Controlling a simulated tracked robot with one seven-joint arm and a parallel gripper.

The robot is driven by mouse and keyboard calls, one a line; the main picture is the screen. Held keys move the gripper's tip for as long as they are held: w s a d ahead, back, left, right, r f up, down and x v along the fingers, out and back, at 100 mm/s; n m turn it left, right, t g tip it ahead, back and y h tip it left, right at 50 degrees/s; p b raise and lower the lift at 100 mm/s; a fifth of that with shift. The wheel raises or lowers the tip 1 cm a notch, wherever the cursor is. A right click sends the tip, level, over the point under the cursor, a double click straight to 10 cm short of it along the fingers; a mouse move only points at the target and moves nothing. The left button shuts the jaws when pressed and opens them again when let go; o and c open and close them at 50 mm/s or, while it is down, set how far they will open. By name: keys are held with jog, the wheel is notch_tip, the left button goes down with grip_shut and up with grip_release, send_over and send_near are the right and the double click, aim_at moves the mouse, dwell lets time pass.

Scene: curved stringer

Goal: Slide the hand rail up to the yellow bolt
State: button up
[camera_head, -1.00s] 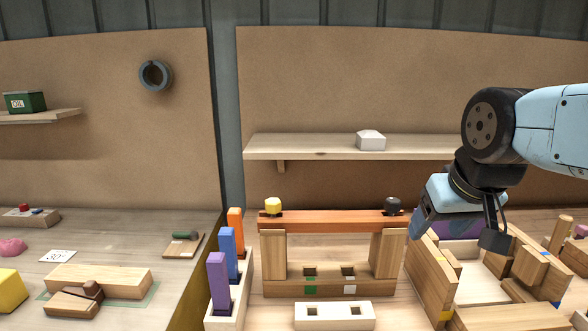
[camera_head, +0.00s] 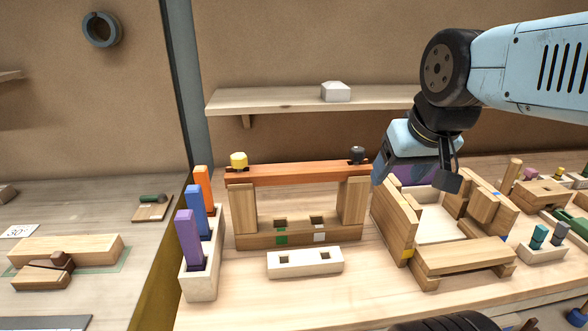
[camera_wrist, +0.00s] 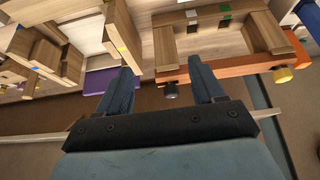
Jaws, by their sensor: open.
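The orange-red hand rail (camera_head: 290,173) lies across two upright wooden posts. The yellow bolt (camera_head: 238,160) stands at its left end and a black bolt (camera_head: 357,154) at its right end. The wrist view shows them turned around: the rail (camera_wrist: 236,70), the yellow bolt (camera_wrist: 283,75) at right and the black bolt (camera_wrist: 170,89) near the fingers. My gripper (camera_head: 416,182) is open and empty, close to the rail's right end. In the wrist view my gripper (camera_wrist: 160,76) has one finger overlapping the rail; I cannot tell whether it touches.
A rack (camera_head: 202,275) with purple, blue and orange blocks stands left of the rail frame. A wooden box assembly (camera_head: 396,222) stands at right, under my gripper. A shelf (camera_head: 270,102) hangs behind.

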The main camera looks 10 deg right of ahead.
jog(key=shift+o, duration=0.7)
jog(key=shift+w+r, duration=0.15)
jog(key=shift+o, duration=0.5)
jog(key=w+a+r+n+g+y, duration=0.1)
jog(key=w+a+r+n+g, duration=0.2)
jog(key=w+a+n, duration=0.4)
jog(key=w+r+n, duration=0.1)
jog(key=w+n, duration=0.1)
jog(key=w, duration=0.1)
jog(key=shift+w+r, duration=0.2)
jog(key=shift+r, duration=0.2)
jog(key=n+g+h, duration=0.1)
jog(key=n+g, duration=0.2)
jog(key=n, duration=0.6)
send_over(279, 167)
notch_tip(279, 167, down, 13)
jog(key=shift+d+f, duration=0.15)
jog(key=shift+f, duration=0.05)
jog(key=c, duration=1.4)
